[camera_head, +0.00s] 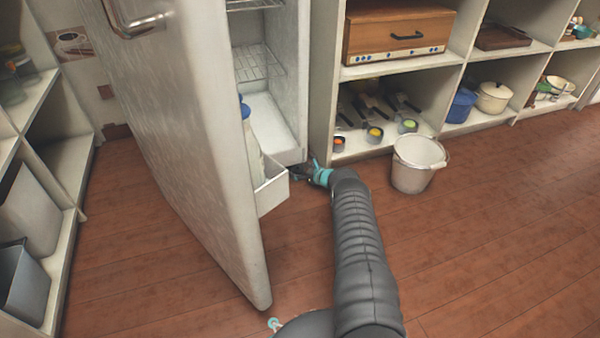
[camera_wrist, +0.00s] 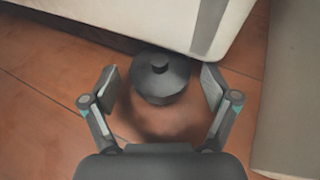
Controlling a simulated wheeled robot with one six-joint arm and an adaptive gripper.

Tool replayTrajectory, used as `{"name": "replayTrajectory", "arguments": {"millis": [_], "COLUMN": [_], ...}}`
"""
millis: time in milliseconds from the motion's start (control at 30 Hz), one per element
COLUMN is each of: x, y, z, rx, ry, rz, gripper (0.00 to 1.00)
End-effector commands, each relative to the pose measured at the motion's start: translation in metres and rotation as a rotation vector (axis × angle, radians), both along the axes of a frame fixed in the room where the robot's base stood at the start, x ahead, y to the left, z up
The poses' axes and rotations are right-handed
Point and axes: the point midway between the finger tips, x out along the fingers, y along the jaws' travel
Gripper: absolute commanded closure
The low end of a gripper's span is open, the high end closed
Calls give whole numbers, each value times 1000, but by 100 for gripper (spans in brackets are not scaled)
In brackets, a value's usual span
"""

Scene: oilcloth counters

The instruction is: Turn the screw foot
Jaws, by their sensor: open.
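The screw foot (camera_wrist: 160,82) is a dark grey disc with a small knob on top, at the bottom corner of the white fridge (camera_wrist: 215,28). In the wrist view it lies between the two spread fingers of my gripper (camera_wrist: 163,88). The gripper is open, with a gap showing on both sides of the foot. In the head view my gripper (camera_head: 308,172) is low by the fridge's front corner, and the foot cannot be made out there. The fridge door (camera_head: 205,130) stands wide open.
A white bucket (camera_head: 417,165) stands on the floor to the right of my arm. White shelving (camera_head: 322,75) stands close on the fridge's right. The open door with its bin (camera_head: 271,190) is left of my arm. The wooden floor at the right is clear.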

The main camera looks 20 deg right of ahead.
Motion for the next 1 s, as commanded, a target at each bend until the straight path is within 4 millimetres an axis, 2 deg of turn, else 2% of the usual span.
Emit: {"name": "replayTrajectory", "arguments": {"millis": [133,167,300,400,733,1000], "x": [0,0,0,0,-1,-2], "y": [0,0,0,0,1,3], "z": [0,0,0,0,2,5], "rx": [0,0,1,1,1,3], "ry": [0,0,0,0,3,5], "rz": [0,0,0,0,-28,-144], "gripper": [13,16,51,73,73,73]}}
